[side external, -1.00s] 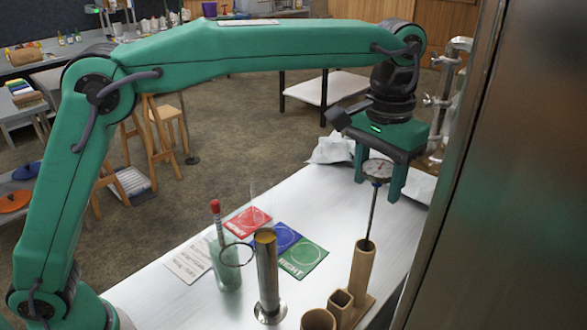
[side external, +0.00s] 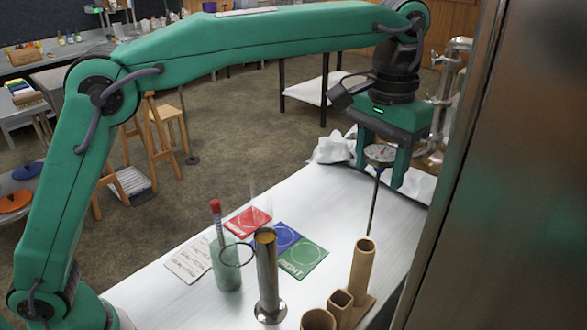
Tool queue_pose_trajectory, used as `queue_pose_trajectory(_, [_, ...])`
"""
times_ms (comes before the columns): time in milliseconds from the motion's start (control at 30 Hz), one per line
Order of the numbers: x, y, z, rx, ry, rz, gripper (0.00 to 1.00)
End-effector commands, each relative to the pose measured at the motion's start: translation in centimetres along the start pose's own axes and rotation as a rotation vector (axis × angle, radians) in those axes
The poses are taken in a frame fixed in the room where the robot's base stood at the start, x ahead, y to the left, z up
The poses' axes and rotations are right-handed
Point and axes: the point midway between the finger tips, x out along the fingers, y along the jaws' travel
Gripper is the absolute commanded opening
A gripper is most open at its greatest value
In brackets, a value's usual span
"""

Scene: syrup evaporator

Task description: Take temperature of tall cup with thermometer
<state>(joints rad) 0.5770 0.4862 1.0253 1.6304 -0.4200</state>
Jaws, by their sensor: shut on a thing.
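My gripper (side external: 380,172) is at the right, above the table, with its two fingers pointing down. It is shut on the thermometer (side external: 380,154), which has a round dial on top and a thin dark stem hanging down, slightly tilted. The stem's lower end shows at the rim of the tallest tan tube of the holder (side external: 361,270); I cannot tell whether the tip is inside or behind it. The tall cup (side external: 268,280) is an upright metal cylinder on a round foot, left of the holder. Amber liquid (side external: 265,236) shows at its top.
A greenish clear cylinder (side external: 227,270) holding a red-topped stick stands left of the tall cup. Red (side external: 247,222), blue (side external: 285,237) and green (side external: 303,258) cards lie behind. A large metal wall (side external: 510,200) bounds the right. The table between the cards and gripper is clear.

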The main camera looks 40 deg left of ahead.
Motion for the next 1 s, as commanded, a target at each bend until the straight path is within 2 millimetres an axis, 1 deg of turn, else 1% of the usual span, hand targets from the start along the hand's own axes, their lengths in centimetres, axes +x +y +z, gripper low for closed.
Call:
queue_pose_trajectory(167, [-0.4, -0.3, 0.4, 0.000, 0.001, 0.001, 0.36])
queue_pose_trajectory(367, [-1.6, -1.6, 1.9, 0.000, 0.002, 0.001, 0.36])
queue_pose_trajectory(567, [-3.4, -3.6, 4.6, -0.002, 0.002, 0.001, 0.36])
queue_pose_trajectory(700, [-4.5, -5.1, 6.8, -0.001, 0.003, 0.001, 0.36])
queue_pose_trajectory(1000, [-6.0, -8.1, 11.7, -0.001, 0.003, 0.001, 0.36])
